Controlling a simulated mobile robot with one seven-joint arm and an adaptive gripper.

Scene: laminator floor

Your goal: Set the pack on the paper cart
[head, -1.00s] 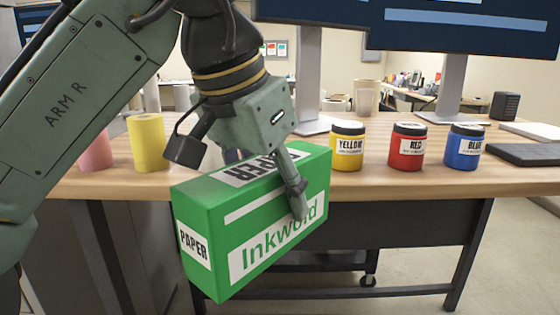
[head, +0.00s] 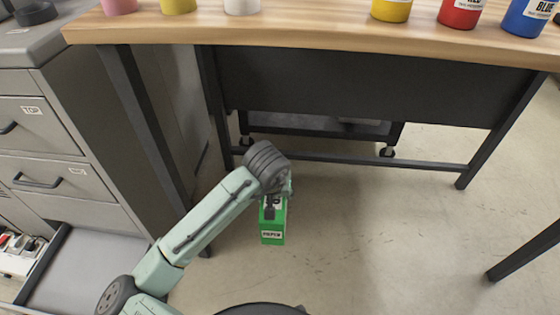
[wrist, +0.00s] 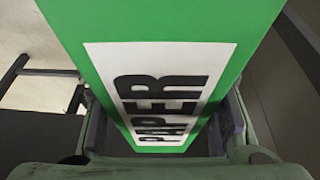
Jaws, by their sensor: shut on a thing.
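The green paper pack (head: 271,227) hangs from my gripper (head: 275,198), low in front of the wooden desk, with its PAPER label facing me. In the wrist view the pack (wrist: 95,20) fills the middle, and my gripper (wrist: 163,128) is shut on it with one finger on each side. My arm hides part of the fingers in the head view. A low dark cart (head: 310,124) on casters stands under and behind the desk, mostly hidden by the desk panel. No label on it shows, so I cannot tell whether it is the paper cart.
The desk (head: 310,30) carries yellow, red and blue pots along its top. Its dark crossbar (head: 350,161) and legs stand behind the pack. A grey drawer cabinet (head: 50,130) with an open bottom drawer (head: 85,270) is at left. The floor at right is largely clear.

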